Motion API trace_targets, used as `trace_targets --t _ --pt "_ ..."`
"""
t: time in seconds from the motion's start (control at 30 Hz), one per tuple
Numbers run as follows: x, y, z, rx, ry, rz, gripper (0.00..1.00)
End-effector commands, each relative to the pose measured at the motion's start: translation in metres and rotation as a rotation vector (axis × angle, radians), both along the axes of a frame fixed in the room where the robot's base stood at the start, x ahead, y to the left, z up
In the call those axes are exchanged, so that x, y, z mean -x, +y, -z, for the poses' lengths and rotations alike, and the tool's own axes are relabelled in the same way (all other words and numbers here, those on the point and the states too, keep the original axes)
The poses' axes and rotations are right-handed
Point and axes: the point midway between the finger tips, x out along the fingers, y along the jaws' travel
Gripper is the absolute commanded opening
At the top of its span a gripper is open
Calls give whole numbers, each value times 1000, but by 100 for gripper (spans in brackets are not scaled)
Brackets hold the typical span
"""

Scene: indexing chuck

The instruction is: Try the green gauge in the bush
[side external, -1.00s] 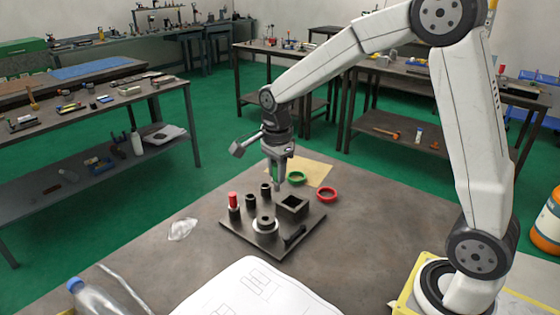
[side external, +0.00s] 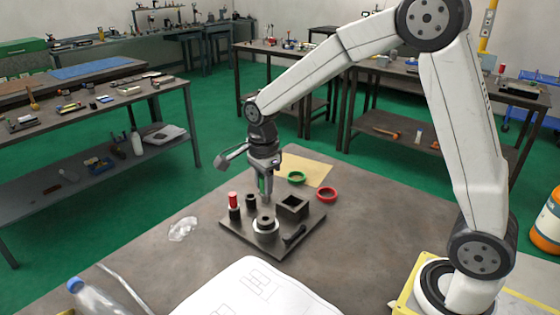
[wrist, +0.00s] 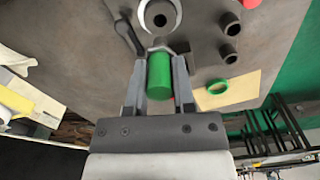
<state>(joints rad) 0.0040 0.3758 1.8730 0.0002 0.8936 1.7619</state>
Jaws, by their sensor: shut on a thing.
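My gripper (side external: 264,194) is shut on the green gauge (wrist: 160,76), a green cylinder between the fingers (wrist: 158,88) in the wrist view. A sliver of its green also shows between the fingers in the side view. The bush (side external: 265,221) is a dark ring with a round hole in a pale, round chuck on the dark base plate (side external: 246,237). In the side view the gripper is above the plate, over the bush or a little behind it; the exact offset cannot be told. In the wrist view the bush (wrist: 160,14) is beyond the gauge's end, apart from it.
A red gauge (side external: 233,199) stands in a dark holder, with an empty black holder (side external: 250,201) beside it. A square open box (side external: 292,206) and a black lever (side external: 295,236) are on the plate. Green (side external: 296,178) and red (side external: 327,195) rings lie behind. A crumpled clear wrapper (side external: 183,229) lies left.

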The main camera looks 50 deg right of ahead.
Motion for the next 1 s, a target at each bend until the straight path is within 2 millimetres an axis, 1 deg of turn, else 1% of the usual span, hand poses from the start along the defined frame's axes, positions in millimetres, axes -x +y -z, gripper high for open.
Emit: trace_targets --t 0.7,1.0 --pt "0 0 38 0 1 0 0" --pt "0 0 47 0 0 0 0"
